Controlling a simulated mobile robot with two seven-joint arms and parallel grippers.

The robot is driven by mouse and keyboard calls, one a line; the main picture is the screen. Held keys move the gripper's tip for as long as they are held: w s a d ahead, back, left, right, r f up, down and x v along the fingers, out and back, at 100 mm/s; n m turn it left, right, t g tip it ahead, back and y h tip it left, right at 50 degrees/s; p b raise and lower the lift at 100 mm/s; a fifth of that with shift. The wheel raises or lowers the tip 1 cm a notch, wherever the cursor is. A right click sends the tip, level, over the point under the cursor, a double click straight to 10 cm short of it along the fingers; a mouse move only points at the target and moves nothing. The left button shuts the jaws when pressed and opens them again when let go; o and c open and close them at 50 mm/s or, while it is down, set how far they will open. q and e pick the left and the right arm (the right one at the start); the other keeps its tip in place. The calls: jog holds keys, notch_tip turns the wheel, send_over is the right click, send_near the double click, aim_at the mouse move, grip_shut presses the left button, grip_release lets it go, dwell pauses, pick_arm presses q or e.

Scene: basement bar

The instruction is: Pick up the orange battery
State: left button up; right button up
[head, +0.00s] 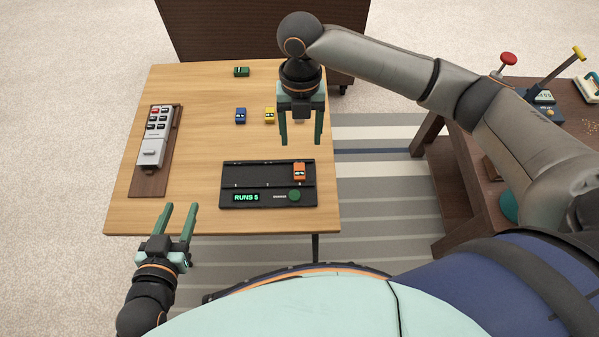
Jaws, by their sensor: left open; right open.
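The orange battery (299,171) sits upright at the right end of the slot in a black device (262,197), which has a green "RUNS 5" display and a green button. My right gripper (301,143) is open and empty, with its fingers pointing down. In the picture it is just above the orange battery and apart from it. My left gripper (181,206) is open and empty at the table's front left edge, to the left of the black device.
The wooden table (200,200) also holds a blue battery (240,116), a yellow battery (269,115), a green battery (241,71) and a grey keypad device (152,150) on a brown board. A dark side table (520,95) with levers stands at the right.

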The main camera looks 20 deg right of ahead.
jog(key=b, duration=0.2)
send_over(300, 170)
notch_tip(300, 170, down, 6)
jog(key=shift+w+d, duration=0.1)
jog(key=shift+w, duration=0.05)
jog(key=shift+f, duration=0.4)
notch_tip(300, 170, down, 5)
jog(key=shift+r+b, duration=0.1)
jog(key=shift+b, duration=0.85)
pick_arm(q)
notch_tip(300, 170, up, 22)
jog(key=d+m+t+h, duration=0.1)
jog(key=m+t+h, duration=0.4)
jog(key=t, duration=0.3)
jog(key=shift+w+t+h, duration=0.15)
jog(key=shift+t+h, duration=0.25)
jog(key=shift+h, duration=0.1)
jog(key=shift+d+r, duration=0.1)
pick_arm(e)
grip_shut()
